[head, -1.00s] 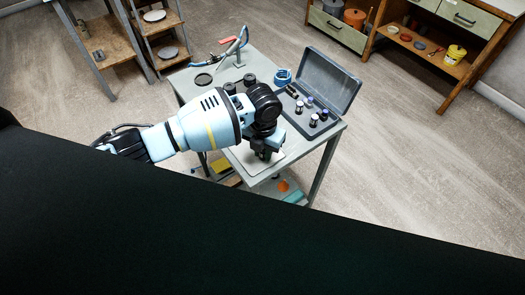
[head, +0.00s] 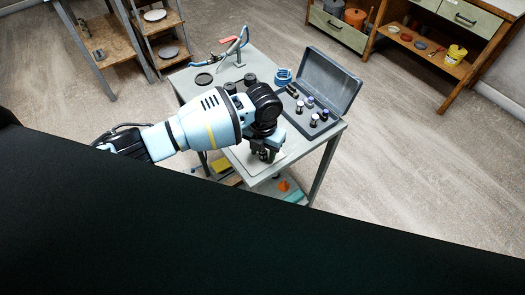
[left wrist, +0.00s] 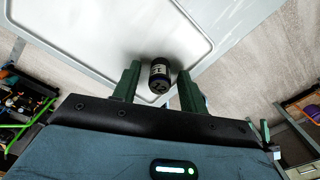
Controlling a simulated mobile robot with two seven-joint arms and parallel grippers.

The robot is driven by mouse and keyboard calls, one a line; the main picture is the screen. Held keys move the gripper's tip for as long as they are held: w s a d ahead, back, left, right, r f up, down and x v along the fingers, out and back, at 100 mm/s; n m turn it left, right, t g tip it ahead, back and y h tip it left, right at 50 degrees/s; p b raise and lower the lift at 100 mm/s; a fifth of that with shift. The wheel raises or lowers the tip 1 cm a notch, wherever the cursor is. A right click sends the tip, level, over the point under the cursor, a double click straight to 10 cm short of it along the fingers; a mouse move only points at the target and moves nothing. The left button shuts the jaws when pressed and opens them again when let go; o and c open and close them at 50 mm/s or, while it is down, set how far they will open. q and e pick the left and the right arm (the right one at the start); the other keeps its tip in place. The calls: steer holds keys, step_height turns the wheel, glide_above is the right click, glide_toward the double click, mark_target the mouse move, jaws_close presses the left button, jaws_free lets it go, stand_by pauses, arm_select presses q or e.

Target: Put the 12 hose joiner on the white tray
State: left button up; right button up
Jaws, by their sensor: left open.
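The hose joiner (left wrist: 159,74) is a short black cylinder with a pale label; I cannot read its number for sure. In the left wrist view it is between the two green fingers of my left gripper (left wrist: 158,84), which are apart with a gap on each side of it. It appears to stand on the white tray (left wrist: 100,22), near the tray's rimmed corner. In the head view my left gripper (head: 264,155) is low over the tray (head: 240,162) at the table's near corner and hides much of it.
An open grey case (head: 340,82) with several small cylinders stands at the table's right. A red-handled tool (head: 235,46) stands at the back.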

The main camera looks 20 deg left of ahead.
arm_select(q)
step_height(320, 180, up, 12)
stand_by(0.4)
steer(key=shift+f, duration=0.15)
steer(key=s+d+f+n+t+h, duration=0.2)
steer(key=s+d+f+n+h, duration=0.15)
steer(key=f+n, duration=0.5)
steer(key=s+d+f+n+t+h, duration=0.25)
steer(key=s+f+n, duration=0.25)
steer(key=f+n, duration=0.4)
steer(key=s+a+f+n+t+y, duration=0.2)
steer(key=s+a+n, duration=0.4)
steer(key=s+n, duration=0.2)
steer(key=s+a+f+n+t+y, duration=0.2)
steer(key=s+a+f+n+t, duration=0.1)
steer(key=s+a+n, duration=0.4)
steer(key=s+n, duration=0.2)
steer(key=n, duration=0.1)
steer(key=shift+a+f, duration=0.25)
steer(key=shift+f, duration=0.05)
steer(key=shift+n, duration=0.25)
steer(key=shift+c, duration=0.7)
steer(key=shift+s+a, duration=0.1)
steer(key=shift+s, duration=0.05)
